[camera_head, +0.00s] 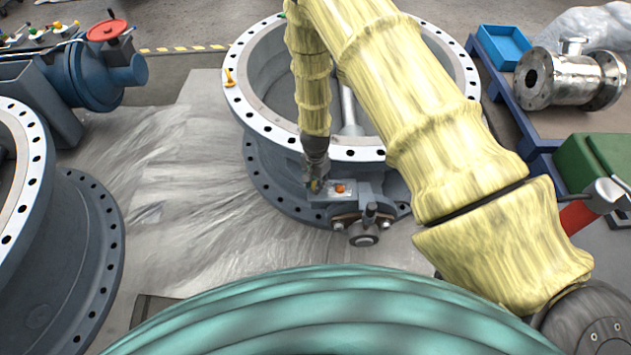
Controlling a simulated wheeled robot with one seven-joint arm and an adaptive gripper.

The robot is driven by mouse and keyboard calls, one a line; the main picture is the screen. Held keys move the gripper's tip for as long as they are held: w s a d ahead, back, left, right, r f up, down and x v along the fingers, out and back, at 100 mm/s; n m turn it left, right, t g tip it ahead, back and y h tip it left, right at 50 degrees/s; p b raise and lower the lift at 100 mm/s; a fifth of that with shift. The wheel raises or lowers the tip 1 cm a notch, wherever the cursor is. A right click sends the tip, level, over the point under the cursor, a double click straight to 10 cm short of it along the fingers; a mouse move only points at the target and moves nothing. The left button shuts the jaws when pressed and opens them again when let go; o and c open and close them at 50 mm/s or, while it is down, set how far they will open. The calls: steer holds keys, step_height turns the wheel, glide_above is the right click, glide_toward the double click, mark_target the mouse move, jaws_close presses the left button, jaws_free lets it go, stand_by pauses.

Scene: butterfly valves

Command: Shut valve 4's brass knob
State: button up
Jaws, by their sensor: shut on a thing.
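A large grey butterfly valve (262,115) with a pale bolted flange ring stands in the middle of the head view. On its near side is a small block with a light plate (327,195). My gripper (316,183) points down at the left end of this plate. It is shut on a small brass-coloured knob (315,186), which shows only as a speck between the fingers. A small orange part (340,188) sits on the plate just right of the gripper. No valve number is readable, and the fingers hide most of the knob.
A stem end (363,239) sticks out below the plate. Another large flanged valve (75,240) stands at the left. A blue valve with a red handwheel (106,30) is at the upper left. A flanged metal pipe piece (560,80) lies on a blue bench at the right.

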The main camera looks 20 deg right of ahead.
steer(key=shift+m, duration=0.5)
steer(key=o, duration=1.1)
steer(key=shift+c, duration=0.2)
step_height(320, 180, up, 12)
stand_by(0.5)
